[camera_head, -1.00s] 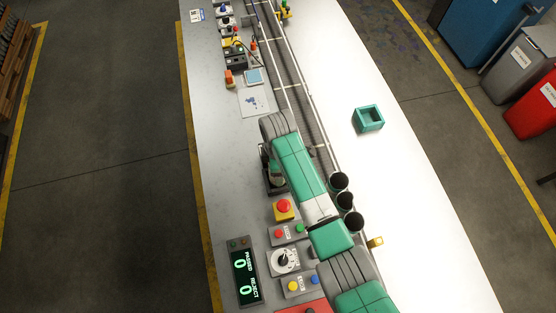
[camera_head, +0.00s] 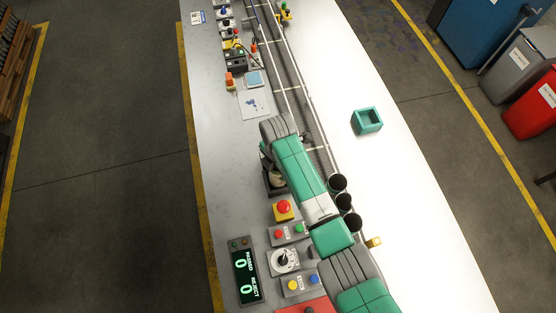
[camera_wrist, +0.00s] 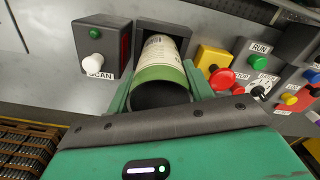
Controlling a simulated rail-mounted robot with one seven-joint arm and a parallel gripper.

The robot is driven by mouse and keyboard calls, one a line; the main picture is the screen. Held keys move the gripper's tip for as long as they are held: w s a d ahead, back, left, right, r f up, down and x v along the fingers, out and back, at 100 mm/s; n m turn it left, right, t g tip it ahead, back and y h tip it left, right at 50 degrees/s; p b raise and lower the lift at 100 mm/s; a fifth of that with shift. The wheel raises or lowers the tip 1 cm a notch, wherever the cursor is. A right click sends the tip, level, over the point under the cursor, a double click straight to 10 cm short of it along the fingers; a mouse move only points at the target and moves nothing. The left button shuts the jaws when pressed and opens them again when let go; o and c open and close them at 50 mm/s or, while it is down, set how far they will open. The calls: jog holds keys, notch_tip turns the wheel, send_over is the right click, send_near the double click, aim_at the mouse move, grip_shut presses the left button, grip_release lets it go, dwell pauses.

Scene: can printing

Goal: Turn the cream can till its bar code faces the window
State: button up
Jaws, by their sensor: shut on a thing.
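The cream can (camera_wrist: 160,50) has a green band at its near end, and its open dark mouth faces the wrist camera. Printed text shows on its cream side; I see no bar code on the visible part. My gripper (camera_wrist: 159,78) has a green finger on each side of the can and is shut on it. The can's far end is at a dark grey housing (camera_wrist: 178,30). Left of it stands a grey SCAN box (camera_wrist: 100,42) with a white button and a red-lit window on the side towards the can. In the head view my arm mostly hides the can.
A red STOP button on a yellow box (camera_wrist: 212,58) stands close right of the can, with the RUN box (camera_wrist: 258,52) beyond. In the head view, three dark cups (camera_head: 345,203) stand beside my arm. A teal square tray (camera_head: 367,120) sits on the clear white surface.

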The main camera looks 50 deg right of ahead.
jog(key=n+p, duration=0.1)
jog(key=n, duration=0.6)
jog(key=o, duration=1)
jog(key=shift+o, duration=0.2)
jog(key=shift+r, duration=3.9)
